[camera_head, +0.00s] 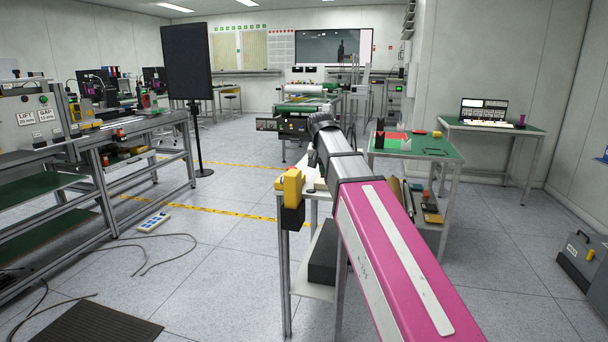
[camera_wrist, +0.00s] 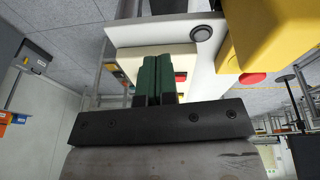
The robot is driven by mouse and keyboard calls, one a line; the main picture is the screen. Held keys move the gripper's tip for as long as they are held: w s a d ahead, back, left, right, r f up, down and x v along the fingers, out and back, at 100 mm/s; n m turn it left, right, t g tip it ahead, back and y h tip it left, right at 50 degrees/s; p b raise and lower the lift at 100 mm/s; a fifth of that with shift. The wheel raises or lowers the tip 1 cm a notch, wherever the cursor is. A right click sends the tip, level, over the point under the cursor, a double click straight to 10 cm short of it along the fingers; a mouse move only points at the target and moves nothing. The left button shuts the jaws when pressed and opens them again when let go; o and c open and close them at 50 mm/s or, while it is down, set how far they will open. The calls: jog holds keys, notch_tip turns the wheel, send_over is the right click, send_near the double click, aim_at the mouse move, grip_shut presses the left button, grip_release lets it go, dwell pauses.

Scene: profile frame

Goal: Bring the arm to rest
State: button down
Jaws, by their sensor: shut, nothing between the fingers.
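My gripper (camera_wrist: 153,62) shows in the wrist view as two dark green fingers side by side, closed together with nothing between them. A cream box (camera_wrist: 125,60) with a red button lies just beyond the fingertips; I cannot tell whether they touch it. In the head view my arm reaches forward from the lower right, with a pink link and a grey and black far part. My fingers are hidden there behind the arm.
A yellow and black device (camera_head: 291,188) sits on a small metal stand (camera_head: 311,290) beside my arm. A green-topped table (camera_head: 425,147) stands right of the arm, a long workbench (camera_head: 120,130) at left. Cables and a power strip (camera_head: 154,222) lie on the floor, which is open between.

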jog(key=s+d+f+g, duration=0.1)
jog(key=s+d+f, duration=0.3)
jog(key=f, duration=0.9)
jog(key=s+d+f+n+g, duration=0.1)
jog(key=s+d+f, duration=0.3)
jog(key=s+f, duration=0.5)
jog(key=s+d+f+n+y, duration=0.1)
jog(key=s+d+f, duration=0.3)
jog(key=f, duration=1.3)
jog(key=s, duration=0.3)
jog(key=shift+f+g, duration=0.15)
jog(key=shift+g, duration=0.25)
